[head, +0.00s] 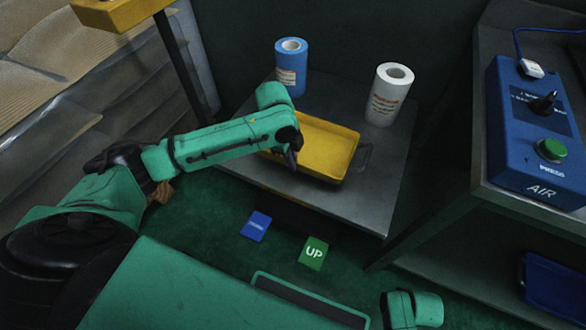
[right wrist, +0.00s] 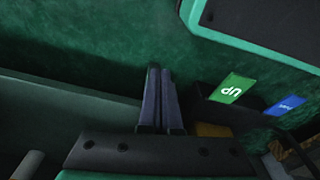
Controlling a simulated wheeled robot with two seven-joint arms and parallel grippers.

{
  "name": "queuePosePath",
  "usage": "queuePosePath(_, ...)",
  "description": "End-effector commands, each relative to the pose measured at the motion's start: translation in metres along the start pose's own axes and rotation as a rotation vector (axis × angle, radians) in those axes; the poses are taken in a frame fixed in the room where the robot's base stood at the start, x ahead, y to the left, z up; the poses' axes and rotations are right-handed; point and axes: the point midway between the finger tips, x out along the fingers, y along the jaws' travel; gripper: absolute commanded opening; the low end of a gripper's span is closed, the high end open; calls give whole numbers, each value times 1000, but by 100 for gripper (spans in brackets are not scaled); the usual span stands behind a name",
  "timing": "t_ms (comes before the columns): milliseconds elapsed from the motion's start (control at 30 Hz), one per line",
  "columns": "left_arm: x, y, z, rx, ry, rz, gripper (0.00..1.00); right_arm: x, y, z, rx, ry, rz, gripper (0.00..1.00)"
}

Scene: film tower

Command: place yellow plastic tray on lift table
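The yellow plastic tray (head: 325,148) lies flat on the grey top of the lift table (head: 350,205), towards its front middle. My left gripper (head: 292,157) is over the tray's left part, and its dark fingers point down. The arm hides the tray's left end, and I cannot tell whether the fingers touch the tray or how far apart they are. My right gripper (right wrist: 160,74) shows in the right wrist view with its fingers together and nothing between them. It is low, away from the table top.
A blue roll (head: 291,70) and a white roll (head: 388,95) stand at the back of the table. A green UP pedal (head: 314,254) and a blue pedal (head: 256,226) are in front below. A blue control box (head: 535,130) sits on the right bench.

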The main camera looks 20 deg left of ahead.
Motion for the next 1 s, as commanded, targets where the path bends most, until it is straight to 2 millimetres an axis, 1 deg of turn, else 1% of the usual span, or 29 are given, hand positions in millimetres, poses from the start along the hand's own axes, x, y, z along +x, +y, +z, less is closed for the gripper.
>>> queuePosePath(33, 13, 1, 2, 0, 0, 1, 0, -3, -2, -4, -1, 6, -3, 0)
queuePosePath(133, 26, 2, 4, 1, 0, -1, 0, -13, -4, -10, -3, 8, -8, 0)
queuePosePath(233, 26, 2, 4, 1, 0, -2, 0, -17, -4, -11, -4, 7, -9, 0)
queuePosePath(433, 27, 2, 4, 0, 0, -1, 0, -16, -4, -11, -4, 6, -8, 0)
queuePosePath(467, 28, 3, 4, 0, -1, 2, 12, -16, -4, -10, -4, 5, -8, 0)
queuePosePath(500, 28, 3, 4, 0, -1, 2, 28, -15, -4, -10, -4, 5, -8, 0)
queuePosePath(533, 28, 3, 4, 0, -1, 2, 35, -15, -4, -10, -4, 5, -8, 0)
queuePosePath(867, 26, 3, 4, 0, 0, 1, 35, -15, -4, -10, -4, 5, -9, 0)
queuePosePath(933, 20, 2, 4, 0, 0, 0, 35, -18, -4, -11, -4, 9, -9, 0)
queuePosePath(1000, 9, 2, 4, 0, 0, -1, 35, -9, -2, -5, -2, 1, -4, 0)
